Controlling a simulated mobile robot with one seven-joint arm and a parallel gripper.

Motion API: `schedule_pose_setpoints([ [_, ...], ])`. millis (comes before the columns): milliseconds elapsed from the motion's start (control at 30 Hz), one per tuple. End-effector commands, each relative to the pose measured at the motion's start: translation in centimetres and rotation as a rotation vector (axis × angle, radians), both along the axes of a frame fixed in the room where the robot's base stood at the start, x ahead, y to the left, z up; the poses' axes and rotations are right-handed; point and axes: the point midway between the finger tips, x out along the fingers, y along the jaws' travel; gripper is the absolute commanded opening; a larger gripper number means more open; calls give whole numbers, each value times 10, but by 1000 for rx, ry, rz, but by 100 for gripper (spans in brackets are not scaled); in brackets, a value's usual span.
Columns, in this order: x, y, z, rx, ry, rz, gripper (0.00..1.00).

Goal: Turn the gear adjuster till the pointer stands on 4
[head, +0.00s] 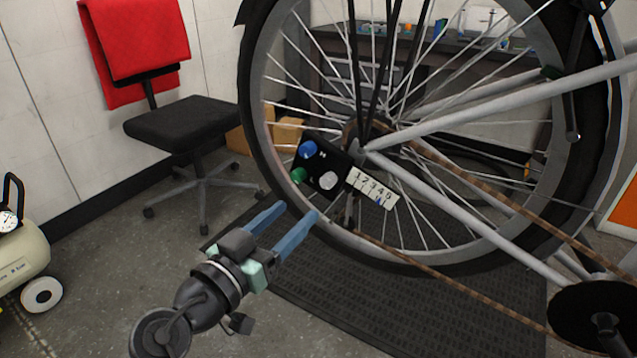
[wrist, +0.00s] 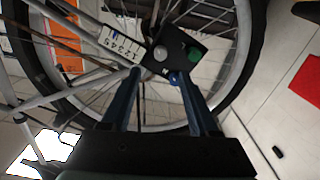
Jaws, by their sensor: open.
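A black box (head: 323,165) by the rear wheel's hub carries a blue knob (head: 308,149), a green knob (head: 298,175) and a pale round knob (head: 328,181). A white plate (head: 360,187) numbered 1 to 5 is fixed to its right. A small blue pointer (head: 379,202) shows low on the plate, toward the higher numbers, near 4; its exact place is too small to tell. My gripper (head: 300,210) is open and empty, below and in front of the box. In the wrist view, the box (wrist: 172,50) lies beyond my fingertips (wrist: 156,75), with the pale knob (wrist: 160,54) between their lines.
The spoked wheel (head: 257,150), grey frame tubes (head: 470,115) and rusty chain (head: 440,268) surround the box closely. A black chair with a red cloth (head: 130,38) stands at the back left. An air compressor (head: 20,255) is at the left edge. A dark mat (head: 400,310) lies below.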

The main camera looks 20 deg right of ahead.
Motion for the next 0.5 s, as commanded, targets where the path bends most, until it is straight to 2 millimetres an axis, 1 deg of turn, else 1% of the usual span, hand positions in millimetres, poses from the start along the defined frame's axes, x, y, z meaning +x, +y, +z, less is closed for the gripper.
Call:
schedule_pose_setpoints([
  [33, 7, -10, -2, 2, -1, -3, 61],
  [100, 17, -23, -1, 1, 0, -4, 61],
  [300, 40, -53, -1, 2, -1, -1, 61],
  [500, 54, -69, 0, 0, 0, 1, 61],
])
